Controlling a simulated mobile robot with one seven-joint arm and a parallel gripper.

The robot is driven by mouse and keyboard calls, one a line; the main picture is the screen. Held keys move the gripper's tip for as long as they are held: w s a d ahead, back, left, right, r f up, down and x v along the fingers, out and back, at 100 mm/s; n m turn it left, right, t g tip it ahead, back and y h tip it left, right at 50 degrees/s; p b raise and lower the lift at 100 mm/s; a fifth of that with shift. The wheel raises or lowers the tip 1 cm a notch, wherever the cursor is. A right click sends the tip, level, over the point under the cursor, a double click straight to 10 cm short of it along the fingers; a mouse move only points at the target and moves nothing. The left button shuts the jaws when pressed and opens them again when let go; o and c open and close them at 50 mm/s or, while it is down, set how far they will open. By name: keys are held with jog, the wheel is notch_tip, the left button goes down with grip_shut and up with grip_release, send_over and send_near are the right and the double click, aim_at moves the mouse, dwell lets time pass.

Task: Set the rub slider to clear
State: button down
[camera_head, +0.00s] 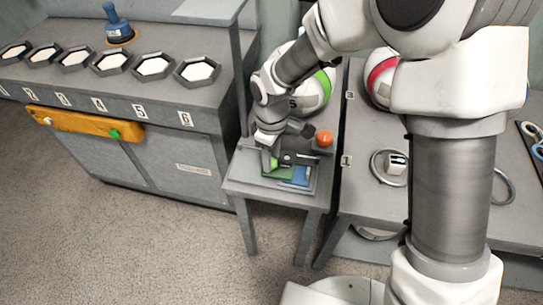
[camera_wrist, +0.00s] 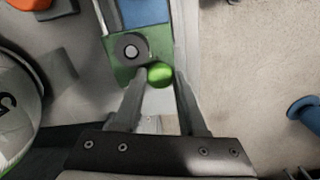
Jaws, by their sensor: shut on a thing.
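The slider panel stands on the small grey table, with a green part and a blue part (camera_head: 300,175). The blue part also shows in the wrist view (camera_wrist: 143,12), beyond the green part (camera_wrist: 119,72). A dark round knob with a pale centre (camera_wrist: 131,48) sits over the green part. My gripper (camera_head: 272,156) reaches down at the panel's left, green side. In the wrist view, my gripper's fingers (camera_wrist: 160,78) are shut on a round bright green knob (camera_wrist: 160,72). The knob's lower part and its mounting are hidden.
An orange-red button (camera_head: 324,138) stands at the table's back right. A large white ball with a green band (camera_head: 309,88) is behind the panel.

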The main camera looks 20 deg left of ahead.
dwell(0.7)
jog(key=a, duration=0.5)
jog(key=s+a, duration=0.1)
jog(key=a, duration=0.2)
jog(key=shift+a, duration=0.25)
jog(key=shift+r, duration=0.1)
jog(key=c, duration=0.8)
grip_release()
jog(key=shift+a, duration=0.1)
jog(key=shift+o, duration=0.2)
